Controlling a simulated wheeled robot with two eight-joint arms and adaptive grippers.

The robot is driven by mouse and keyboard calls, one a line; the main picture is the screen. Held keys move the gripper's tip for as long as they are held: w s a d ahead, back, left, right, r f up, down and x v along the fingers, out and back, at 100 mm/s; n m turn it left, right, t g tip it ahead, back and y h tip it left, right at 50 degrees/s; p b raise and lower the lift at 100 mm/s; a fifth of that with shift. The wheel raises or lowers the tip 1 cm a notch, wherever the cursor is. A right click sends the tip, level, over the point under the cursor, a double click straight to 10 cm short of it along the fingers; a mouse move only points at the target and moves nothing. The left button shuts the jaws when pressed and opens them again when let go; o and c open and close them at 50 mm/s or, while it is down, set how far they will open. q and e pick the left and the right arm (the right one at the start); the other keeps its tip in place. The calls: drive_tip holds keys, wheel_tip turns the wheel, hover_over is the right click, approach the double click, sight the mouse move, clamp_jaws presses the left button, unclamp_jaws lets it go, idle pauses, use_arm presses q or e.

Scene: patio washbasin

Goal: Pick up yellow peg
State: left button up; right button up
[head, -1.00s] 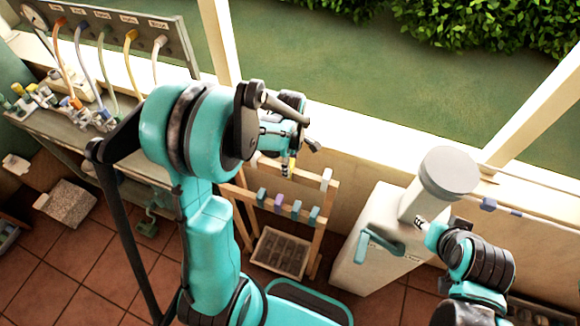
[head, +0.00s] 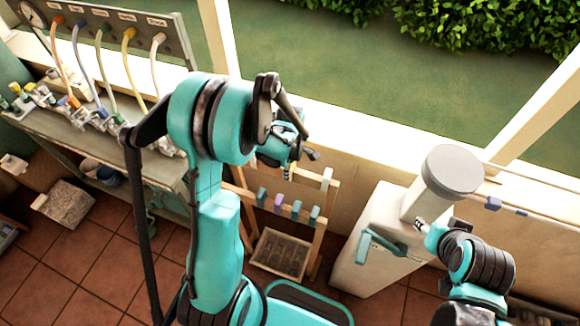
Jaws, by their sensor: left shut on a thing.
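My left gripper (head: 289,168) is over the upper part of a wooden rack (head: 326,205), seen from behind my own arm. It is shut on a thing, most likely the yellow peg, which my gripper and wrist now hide. Blue, purple and teal pegs (head: 278,202) sit in a row along the rack's lower front rail, below the gripper. My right gripper (head: 424,228) is beside the white cabinet with the grey round top, at the right. Its fingers are too small to tell whether they are open.
A grey-topped cylinder (head: 451,170) stands on the white cabinet (head: 365,235) with a teal lever (head: 382,246). A tray (head: 280,253) lies in the rack's base. A bench (head: 100,145) with hoses and fittings is at the left. A pale window ledge runs behind the rack.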

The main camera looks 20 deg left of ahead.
use_arm(q)
wheel_tip(320, 180, up, 10)
drive_tip(key=shift+p, duration=1.2)
